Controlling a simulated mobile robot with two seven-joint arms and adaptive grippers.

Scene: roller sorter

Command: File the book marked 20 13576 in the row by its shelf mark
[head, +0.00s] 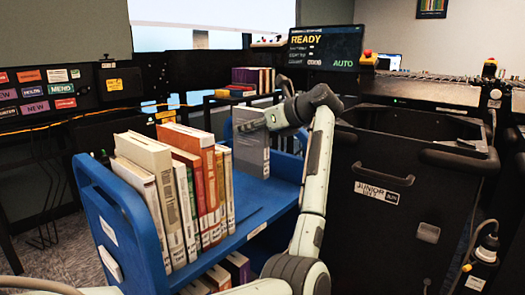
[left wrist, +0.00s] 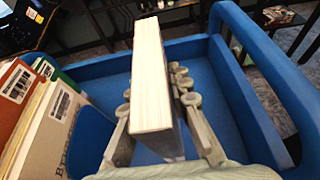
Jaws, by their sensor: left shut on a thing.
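A grey book (head: 252,150) stands upright over the far right part of the blue cart's shelf, apart from the row. My left gripper (head: 266,121) is shut on this book near its top. In the left wrist view, its pale page edges (left wrist: 150,75) face the camera between the two fingers of my left gripper (left wrist: 157,108). I cannot read a shelf mark on it. The row of books (head: 185,190) stands on the left part of the shelf, spines with white labels, too small to read. My right gripper is not in view.
The blue cart (head: 103,200) has raised end walls. Bare shelf (head: 255,205) lies between the row and the held book. More books (head: 235,268) sit on a lower shelf. A black bin unit (head: 400,225) stands right of the cart. A screen (head: 322,48) reads READY.

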